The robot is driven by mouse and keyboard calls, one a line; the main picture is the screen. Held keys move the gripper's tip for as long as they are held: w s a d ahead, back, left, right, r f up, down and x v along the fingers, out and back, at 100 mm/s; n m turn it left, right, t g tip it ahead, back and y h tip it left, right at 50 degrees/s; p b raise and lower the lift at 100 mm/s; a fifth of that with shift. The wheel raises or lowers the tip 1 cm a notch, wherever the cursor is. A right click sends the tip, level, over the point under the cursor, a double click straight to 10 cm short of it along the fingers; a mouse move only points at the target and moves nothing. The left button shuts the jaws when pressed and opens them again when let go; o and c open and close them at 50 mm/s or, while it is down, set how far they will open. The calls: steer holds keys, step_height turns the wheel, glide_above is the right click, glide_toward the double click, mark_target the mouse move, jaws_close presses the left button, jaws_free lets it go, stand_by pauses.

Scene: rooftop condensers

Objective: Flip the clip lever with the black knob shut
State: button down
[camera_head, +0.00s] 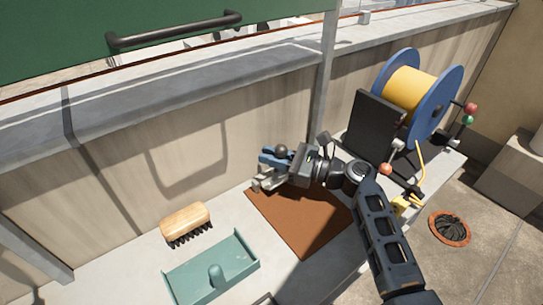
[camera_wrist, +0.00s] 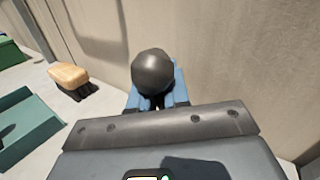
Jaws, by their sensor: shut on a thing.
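The black knob (camera_head: 281,149) of the clip lever shows in the head view at the end of my arm, close to the wall. It is large and round in the wrist view (camera_wrist: 153,72). My gripper (camera_head: 270,157) has blue fingers, which lie on both sides just below the knob, shut on the lever. In the wrist view the fingers (camera_wrist: 157,98) flank the knob. A pale grey clip body (camera_head: 266,184) shows below the fingers. The lever's arm is mostly hidden by my gripper, so its angle cannot be told.
A brown mat (camera_head: 300,228) lies under my arm. A wooden brush (camera_head: 186,222) and a teal tray (camera_head: 212,270) are to the left. A blue reel with yellow line (camera_head: 415,90) and a black panel (camera_head: 372,128) stand to the right. The wall (camera_head: 200,150) is close behind.

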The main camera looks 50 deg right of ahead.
steer(key=shift+s+a+n+t+b, duration=0.15)
steer(key=shift+n+t+b, duration=0.15)
steer(key=shift+b, duration=0.5)
steer(key=shift+s+r+y, duration=0.1)
steer(key=shift+r+y, duration=0.2)
steer(key=shift+r, duration=0.05)
steer(key=c, duration=1.2)
jaws_free()
steer(key=shift+o, duration=0.2)
steer(key=shift+f, duration=0.1)
steer(key=shift+s, duration=0.1)
